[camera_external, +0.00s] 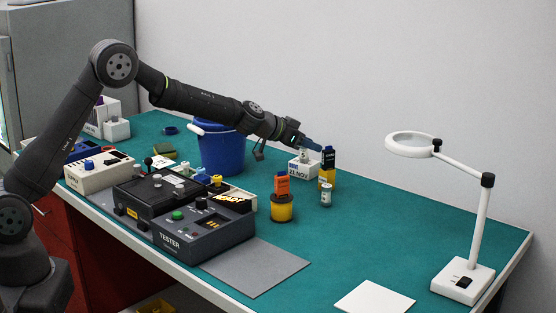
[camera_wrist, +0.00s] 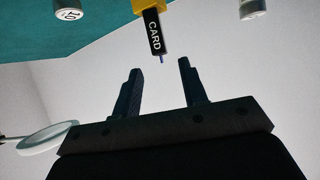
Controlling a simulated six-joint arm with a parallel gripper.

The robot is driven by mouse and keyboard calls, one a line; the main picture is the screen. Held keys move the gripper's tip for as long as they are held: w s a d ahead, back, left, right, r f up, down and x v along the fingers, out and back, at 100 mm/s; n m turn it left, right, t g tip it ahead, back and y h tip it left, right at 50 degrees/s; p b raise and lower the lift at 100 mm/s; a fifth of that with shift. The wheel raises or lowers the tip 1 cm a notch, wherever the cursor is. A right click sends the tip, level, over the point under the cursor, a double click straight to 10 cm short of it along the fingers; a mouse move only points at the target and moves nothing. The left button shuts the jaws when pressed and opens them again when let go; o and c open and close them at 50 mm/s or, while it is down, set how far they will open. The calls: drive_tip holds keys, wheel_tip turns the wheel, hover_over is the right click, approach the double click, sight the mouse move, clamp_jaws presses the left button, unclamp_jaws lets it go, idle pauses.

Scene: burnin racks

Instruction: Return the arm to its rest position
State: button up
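My arm stretches from the left across the green bench. My gripper (camera_external: 312,145) hangs over the back middle of the bench, beside a dark card (camera_external: 328,156) that stands in a yellow holder (camera_external: 327,178). In the wrist view my gripper (camera_wrist: 158,82) has its two fingers apart with nothing between them. The black card (camera_wrist: 155,32), marked CARD, shows just beyond the fingertips, apart from them.
A white block marked 21 NOV (camera_external: 303,168), a small white cylinder (camera_external: 326,194), an orange card in a yellow holder (camera_external: 282,207) and a blue bucket (camera_external: 222,152) stand nearby. A tester (camera_external: 203,232) sits in front. A magnifier lamp (camera_external: 462,278) stands right.

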sight(324, 150)
drive_tip(key=x, duration=0.9)
drive_tip(key=shift+d+f, duration=0.1)
drive_tip(key=shift+d, duration=0.05)
